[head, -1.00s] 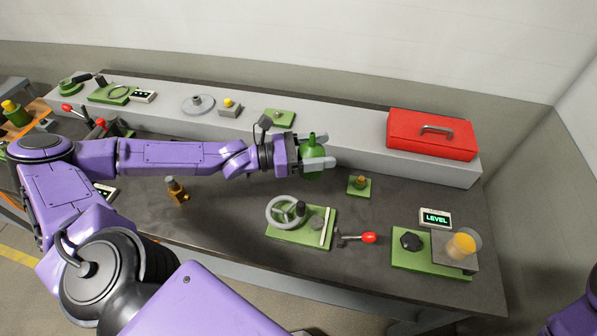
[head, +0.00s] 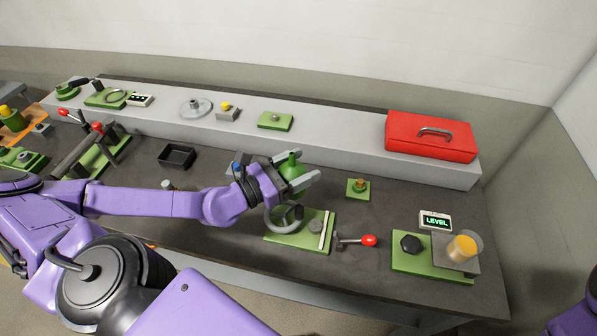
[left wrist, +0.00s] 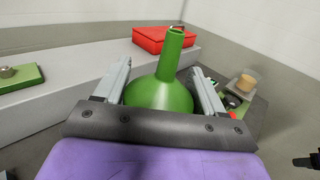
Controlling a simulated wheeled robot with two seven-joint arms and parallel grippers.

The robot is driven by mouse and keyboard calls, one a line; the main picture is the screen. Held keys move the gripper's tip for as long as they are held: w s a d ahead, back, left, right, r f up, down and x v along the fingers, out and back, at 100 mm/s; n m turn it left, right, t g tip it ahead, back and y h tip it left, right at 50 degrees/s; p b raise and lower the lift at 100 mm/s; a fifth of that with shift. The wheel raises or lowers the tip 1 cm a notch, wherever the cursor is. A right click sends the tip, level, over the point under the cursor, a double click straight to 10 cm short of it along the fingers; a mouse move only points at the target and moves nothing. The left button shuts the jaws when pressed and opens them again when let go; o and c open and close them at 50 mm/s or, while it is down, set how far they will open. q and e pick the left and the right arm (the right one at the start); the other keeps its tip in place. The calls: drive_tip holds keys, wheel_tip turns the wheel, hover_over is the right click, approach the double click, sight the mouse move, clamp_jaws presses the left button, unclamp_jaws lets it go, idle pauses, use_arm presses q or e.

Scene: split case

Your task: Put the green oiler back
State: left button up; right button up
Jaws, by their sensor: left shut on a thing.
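The green oiler (head: 289,170) is held between the fingers of my left gripper (head: 300,180), above the dark bench. Its spout points up in the head view. In the left wrist view the oiler (left wrist: 163,85) shows a round cone-shaped body with a narrow open spout, and a finger of my left gripper (left wrist: 163,92) stands on each side of it. The gripper is shut on it.
A raised grey shelf (head: 340,142) runs along the back, carrying a red toolbox (head: 430,135) and a green plate with a knob (head: 275,121). A black tray (head: 177,156), a red-tipped lever (head: 368,240), a small green brass-fitting base (head: 358,189) and a LEVEL display (head: 436,221) are on the bench.

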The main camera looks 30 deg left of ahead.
use_arm(q)
drive_tip(key=w+a+f+b, duration=0.2)
drive_tip(key=w+f, duration=0.1)
drive_tip(key=f, duration=0.1)
drive_tip(key=w+a+f+b, duration=0.2)
drive_tip(key=w+f, duration=0.2)
drive_tip(key=w+a+f+b, duration=0.2)
drive_tip(key=w+f+b, duration=0.1)
drive_tip(key=w+f, duration=0.1)
drive_tip(key=shift+a+f, duration=0.2)
drive_tip(key=shift+f, duration=0.15)
use_arm(e)
wheel_tip(320, 180, down, 9)
use_arm(q)
drive_tip(key=shift+f, duration=0.1)
drive_tip(key=o, duration=0.9)
use_arm(e)
drive_tip(key=shift+f, duration=0.2)
